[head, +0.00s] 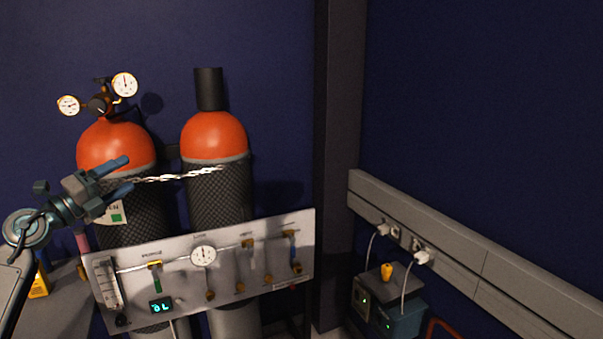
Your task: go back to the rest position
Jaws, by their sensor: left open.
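My left gripper (127,178) comes in from the left in the head view. Its two blue fingers are spread apart and nothing shows between them. It is raised in front of the left orange-topped gas cylinder (108,142) and above the left part of the grey valve panel (225,262). My right gripper is not in this view.
A second cylinder (214,135) with a black cap stands to the right, with a chain (180,177) across both. The panel carries a gauge (203,256) and several valves. Plugged-in boxes (400,315) sit under a wall rail (450,248) at right.

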